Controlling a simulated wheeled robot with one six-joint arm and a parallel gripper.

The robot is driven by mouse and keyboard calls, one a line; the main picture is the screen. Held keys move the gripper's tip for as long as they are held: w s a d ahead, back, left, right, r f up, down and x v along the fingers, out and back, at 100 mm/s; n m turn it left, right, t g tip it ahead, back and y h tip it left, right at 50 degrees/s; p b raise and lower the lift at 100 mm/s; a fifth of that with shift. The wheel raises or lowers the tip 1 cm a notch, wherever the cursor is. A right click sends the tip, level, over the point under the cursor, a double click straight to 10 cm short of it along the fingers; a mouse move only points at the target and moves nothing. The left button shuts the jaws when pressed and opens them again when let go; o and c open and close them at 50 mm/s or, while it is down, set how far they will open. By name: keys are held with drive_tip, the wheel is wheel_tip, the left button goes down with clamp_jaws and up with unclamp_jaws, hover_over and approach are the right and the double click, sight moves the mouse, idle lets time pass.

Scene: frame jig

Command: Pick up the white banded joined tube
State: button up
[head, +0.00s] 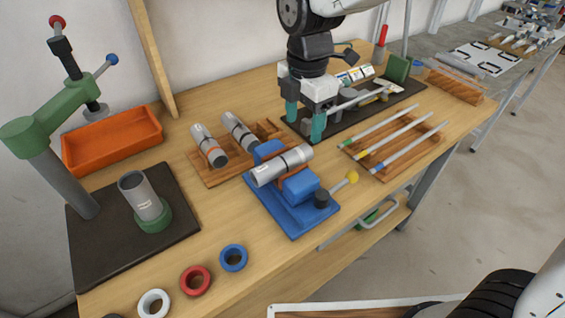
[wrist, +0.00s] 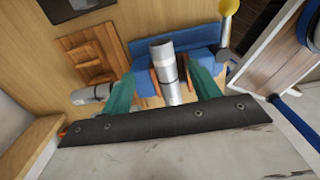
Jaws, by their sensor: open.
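My gripper (head: 305,119) has teal fingers, is open and empty, and appears behind the tube in the head view. The fingers also show in the wrist view (wrist: 162,84), one on each side of the tube. I cannot tell the gap to the tube.
Two grey tubes (head: 208,146) lie on a wooden rack (head: 213,178) left of the vise. A rack of rods (head: 398,142) stands right. A green press (head: 52,130) with an upright tube (head: 140,195) and an orange tray (head: 110,140) stand left. Rings (head: 233,258) lie in front.

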sight(304, 147)
drive_tip(key=f, duration=0.7)
drive_tip(key=shift+d+f, duration=0.25)
drive_tip(key=shift+d, duration=0.05)
clamp_jaws()
